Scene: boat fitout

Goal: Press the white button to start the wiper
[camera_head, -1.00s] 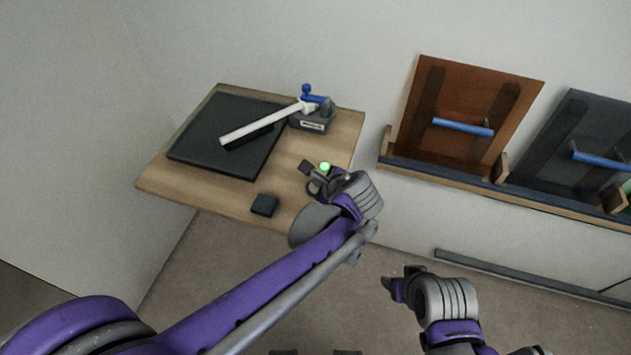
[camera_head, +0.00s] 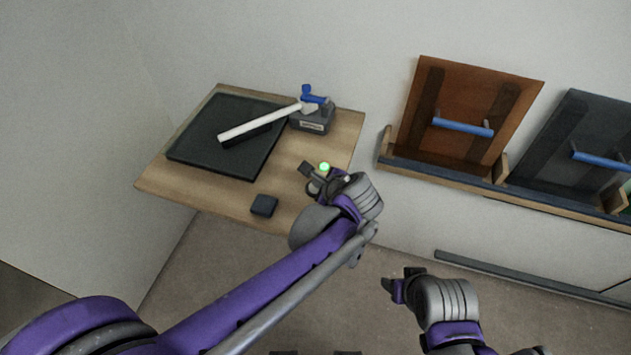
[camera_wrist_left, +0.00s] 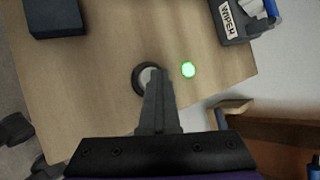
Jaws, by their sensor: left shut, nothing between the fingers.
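The white button (camera_wrist_left: 147,77), pale in a dark round ring, sits on the wooden table. In the left wrist view, my left gripper (camera_wrist_left: 156,80) is shut and empty, its fingertips over the button and hiding part of it. I cannot tell whether they touch. The left gripper also shows in the head view (camera_head: 322,178), above the table's right front. A lamp (camera_head: 324,167) beside the button glows green. The white wiper arm (camera_head: 255,124) lies across a dark panel (camera_head: 205,135) from a grey, labelled wiper unit (camera_head: 313,120). My right gripper (camera_head: 392,288) hangs off the table; its jaws are unclear.
A small dark box (camera_head: 264,205) sits near the table's front edge. The wooden table (camera_head: 165,186) has bare room in front of the panel. On the right, a wall rack (camera_head: 450,180) holds brown and dark panels with blue handles. A grey rail lies below it.

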